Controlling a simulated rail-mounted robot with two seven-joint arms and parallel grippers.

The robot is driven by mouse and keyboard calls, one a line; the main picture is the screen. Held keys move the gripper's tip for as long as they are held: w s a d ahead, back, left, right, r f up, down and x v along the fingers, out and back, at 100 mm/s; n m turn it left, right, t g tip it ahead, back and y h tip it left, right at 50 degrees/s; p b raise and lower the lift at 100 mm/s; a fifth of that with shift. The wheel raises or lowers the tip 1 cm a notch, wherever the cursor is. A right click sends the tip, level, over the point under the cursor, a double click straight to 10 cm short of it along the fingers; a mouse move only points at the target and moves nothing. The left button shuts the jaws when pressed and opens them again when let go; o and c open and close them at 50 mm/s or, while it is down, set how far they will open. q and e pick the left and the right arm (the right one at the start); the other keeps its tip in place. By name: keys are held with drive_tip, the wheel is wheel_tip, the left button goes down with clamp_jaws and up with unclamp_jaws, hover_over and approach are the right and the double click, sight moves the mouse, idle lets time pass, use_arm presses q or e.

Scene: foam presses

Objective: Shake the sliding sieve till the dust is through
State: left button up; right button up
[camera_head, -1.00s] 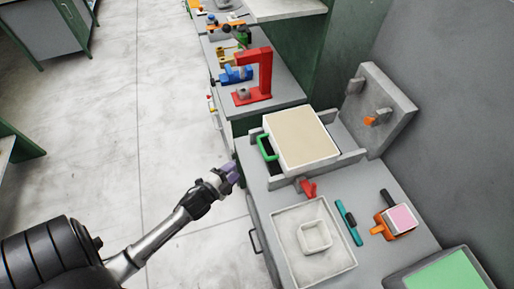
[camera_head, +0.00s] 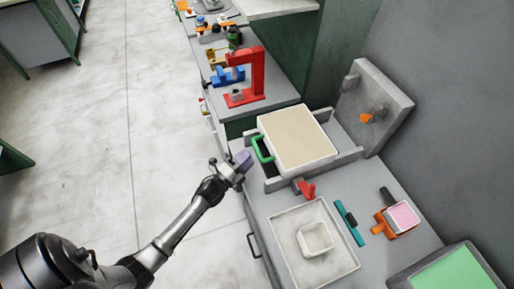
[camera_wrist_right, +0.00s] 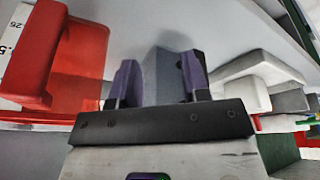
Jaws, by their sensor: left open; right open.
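The sliding sieve (camera_head: 298,137) is a white-framed box with a beige top, sitting between grey rails on the bench. Its green handle (camera_head: 262,151) sticks out on the left side. My left gripper (camera_head: 243,160) has purple fingertips, is open and empty, and is just left of and slightly below the handle, apart from it. My right gripper (camera_wrist_right: 159,82) shows only in the right wrist view. Its two purple fingers are apart, with a grey block (camera_wrist_right: 167,70) visible beyond and between them; I cannot tell how near it is.
A tray (camera_head: 283,231) holding a small white square container (camera_head: 315,238) lies in front of the sieve. A red clamp (camera_head: 306,190), teal tool (camera_head: 348,221) and orange-handled pink block (camera_head: 402,217) are nearby. A red press (camera_head: 258,75) stands behind. A grey upright panel (camera_head: 375,95) is right.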

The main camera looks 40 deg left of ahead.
sight(257, 148)
use_arm(q)
drive_tip(key=shift+x, duration=2.75)
clamp_jaws()
